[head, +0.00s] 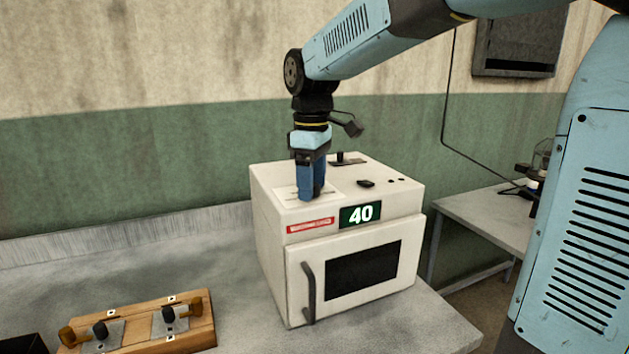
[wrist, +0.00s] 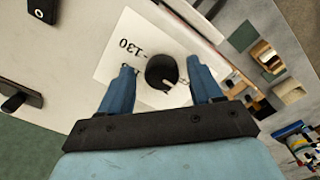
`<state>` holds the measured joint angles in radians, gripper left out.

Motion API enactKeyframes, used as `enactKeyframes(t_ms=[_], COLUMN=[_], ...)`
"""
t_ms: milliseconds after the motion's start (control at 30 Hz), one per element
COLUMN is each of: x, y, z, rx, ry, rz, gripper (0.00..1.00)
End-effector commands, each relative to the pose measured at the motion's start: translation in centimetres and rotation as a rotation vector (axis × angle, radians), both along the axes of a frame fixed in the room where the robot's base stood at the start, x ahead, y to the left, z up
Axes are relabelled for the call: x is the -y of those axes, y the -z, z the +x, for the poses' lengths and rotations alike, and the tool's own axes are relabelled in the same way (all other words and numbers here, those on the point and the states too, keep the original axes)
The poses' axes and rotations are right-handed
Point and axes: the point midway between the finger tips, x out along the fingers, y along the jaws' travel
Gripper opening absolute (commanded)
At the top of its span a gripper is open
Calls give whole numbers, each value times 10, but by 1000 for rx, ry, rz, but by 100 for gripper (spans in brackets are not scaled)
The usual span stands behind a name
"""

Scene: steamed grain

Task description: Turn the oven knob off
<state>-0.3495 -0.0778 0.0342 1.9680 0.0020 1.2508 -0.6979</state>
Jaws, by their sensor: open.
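The oven (head: 275,255) is a white box on the grey bench, with its door closed and a green display reading 40. The oven knob (wrist: 162,72) is a round black knob with a pale pointer mark, on a white dial plate (wrist: 120,62) on the oven's top; the dial shows "130". My gripper (head: 311,196) points down over the front left of the oven's top and hides the knob in the head view. In the wrist view its two blue fingers (wrist: 165,82) are open, one on each side of the knob. I cannot tell whether they touch it.
A black lever (head: 341,157) and a small black switch (head: 366,184) stand on the oven's top, behind and right of my gripper. A wooden board (head: 196,340) with metal fittings lies at the bench's front left. The bench between board and oven is clear.

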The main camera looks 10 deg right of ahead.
Motion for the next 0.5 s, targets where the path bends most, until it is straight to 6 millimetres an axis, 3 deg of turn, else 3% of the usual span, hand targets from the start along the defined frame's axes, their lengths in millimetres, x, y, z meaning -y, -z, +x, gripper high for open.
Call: enactKeyframes(t_ms=[233,500], x=[0,0], y=[-19,-71], z=[1,2], rx=[2,3], ry=[0,0], rz=[1,2], gripper=[64,64])
